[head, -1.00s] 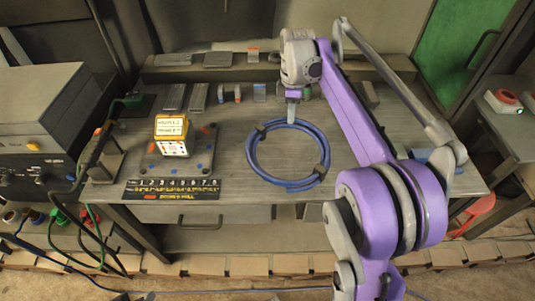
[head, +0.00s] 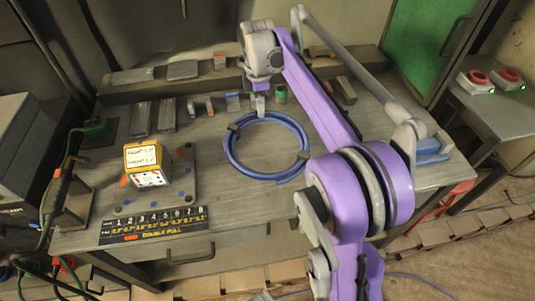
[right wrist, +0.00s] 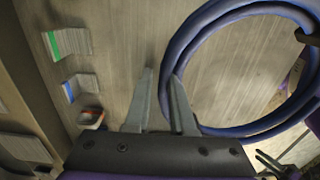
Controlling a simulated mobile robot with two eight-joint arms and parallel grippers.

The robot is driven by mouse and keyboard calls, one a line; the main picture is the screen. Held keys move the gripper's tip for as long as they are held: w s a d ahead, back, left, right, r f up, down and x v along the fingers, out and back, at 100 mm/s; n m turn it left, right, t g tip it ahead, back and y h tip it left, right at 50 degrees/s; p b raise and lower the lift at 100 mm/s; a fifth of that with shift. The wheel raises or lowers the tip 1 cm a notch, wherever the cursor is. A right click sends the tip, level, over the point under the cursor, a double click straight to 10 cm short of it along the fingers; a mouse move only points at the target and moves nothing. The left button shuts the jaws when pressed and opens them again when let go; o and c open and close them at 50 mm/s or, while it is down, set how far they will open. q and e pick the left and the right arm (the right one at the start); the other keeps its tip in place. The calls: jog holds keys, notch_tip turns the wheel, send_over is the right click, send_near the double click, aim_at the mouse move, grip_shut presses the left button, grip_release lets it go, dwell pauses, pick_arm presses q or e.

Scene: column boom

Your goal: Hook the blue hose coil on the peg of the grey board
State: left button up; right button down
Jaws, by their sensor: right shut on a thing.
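The blue hose coil (head: 232,163) is a ring lying flat over the workbench top, with dark bands around it; whether it touches the top is hard to tell. My right gripper (head: 259,108) points down at the coil's far edge and is shut on the hose there. In the right wrist view, the two fingers (right wrist: 162,75) stand at the left side of the coil (right wrist: 262,130), with a narrow gap between their tips. My left gripper is out of view. I cannot make out a grey board with a peg in either current view.
A yellow-topped box (head: 143,162) stands on a dotted plate left of the coil, behind a black numbered strip (head: 135,225). Small blocks line the back of the workbench (head: 210,200). A side table (head: 500,105) with red buttons stands at right, by a green panel (head: 430,45).

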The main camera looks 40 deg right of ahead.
aim_at(261, 136)
jog(key=shift+f, duration=3.4)
jog(key=shift+f, duration=0.15)
jog(key=c, duration=0.8)
grip_release()
jog(key=shift+o, duration=0.2)
jog(key=shift+f+b, duration=0.1)
jog(key=shift+b, duration=0.3)
jog(key=r, duration=0.3)
jog(key=r+p, duration=0.1)
jog(key=r, duration=0.7)
jog(key=shift+a, duration=0.3)
jog(key=shift+s+f, duration=0.1)
